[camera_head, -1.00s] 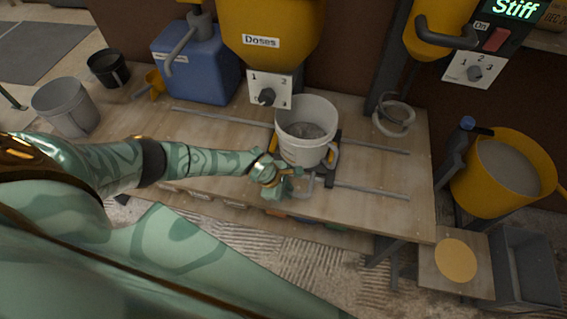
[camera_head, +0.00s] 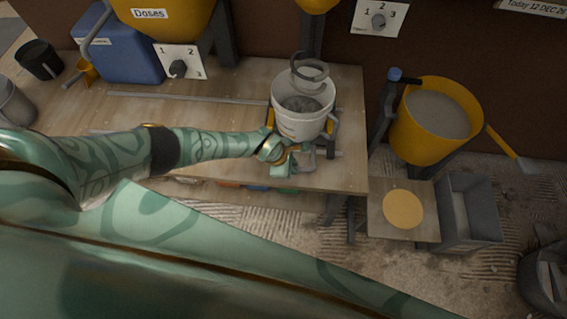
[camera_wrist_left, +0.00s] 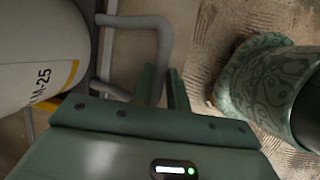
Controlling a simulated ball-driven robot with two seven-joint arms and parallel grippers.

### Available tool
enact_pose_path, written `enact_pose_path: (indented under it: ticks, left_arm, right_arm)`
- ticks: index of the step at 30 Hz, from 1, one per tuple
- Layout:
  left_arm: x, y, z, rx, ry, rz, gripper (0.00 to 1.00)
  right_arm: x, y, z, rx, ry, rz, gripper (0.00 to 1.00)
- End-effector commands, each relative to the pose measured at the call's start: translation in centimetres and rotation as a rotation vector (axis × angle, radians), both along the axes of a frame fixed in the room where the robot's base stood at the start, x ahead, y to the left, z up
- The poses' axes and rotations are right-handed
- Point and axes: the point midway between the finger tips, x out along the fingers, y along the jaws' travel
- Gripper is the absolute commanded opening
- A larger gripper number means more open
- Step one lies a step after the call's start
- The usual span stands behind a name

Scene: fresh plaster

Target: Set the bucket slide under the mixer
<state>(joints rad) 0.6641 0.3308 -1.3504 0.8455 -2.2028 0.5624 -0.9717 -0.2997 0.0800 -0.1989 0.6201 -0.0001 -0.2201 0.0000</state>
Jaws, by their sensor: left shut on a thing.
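The bucket slide (camera_head: 333,124), a carriage with yellow-and-black side clamps and a grey handle, sits on the bench rails at the right. It carries a white bucket (camera_head: 300,127) holding grey powder. The mixer's ring-shaped whisk (camera_head: 309,73) hangs over the bucket's back part in the head view; its yellow body (camera_head: 318,4) is cut off at the top. My left gripper (camera_head: 283,157) is at the slide's front, shut on the grey handle. In the left wrist view the handle (camera_wrist_left: 163,45) runs down between the fingers, beside the bucket (camera_wrist_left: 38,45). My right gripper is out of view.
A doses hopper (camera_head: 165,16) and blue container (camera_head: 125,55) stand at the left. A yellow tub (camera_head: 430,120) stands off the bench's right end, above a small shelf with a yellow disc (camera_head: 403,209) and a grey bin (camera_head: 468,215). The left rail stretch is clear.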

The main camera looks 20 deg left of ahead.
Motion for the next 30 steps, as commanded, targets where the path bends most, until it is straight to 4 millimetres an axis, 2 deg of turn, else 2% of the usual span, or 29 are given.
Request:
enact_pose_path:
  ticks: [7, 18, 19, 21, 30]
  left_arm:
    - [0.2, -1.0, -0.1, 0.000, 0.001, 0.001, 0.00]
    - [0.3, -1.3, 0.0, -0.004, 0.001, -0.002, 0.00]
    - [0.3, -1.4, 0.0, -0.004, 0.001, -0.002, 0.22]
    - [0.3, -1.3, 0.0, -0.003, 0.000, -0.001, 0.38]
    - [0.3, -1.1, 0.2, -0.001, 0.000, 0.001, 0.38]
  right_arm:
    - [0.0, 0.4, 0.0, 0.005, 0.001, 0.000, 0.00]
    - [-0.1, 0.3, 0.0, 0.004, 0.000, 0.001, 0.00]
    - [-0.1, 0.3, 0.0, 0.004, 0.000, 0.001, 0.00]
    - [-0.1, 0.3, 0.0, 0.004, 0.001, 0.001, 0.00]
    - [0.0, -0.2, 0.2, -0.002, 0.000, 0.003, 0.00]
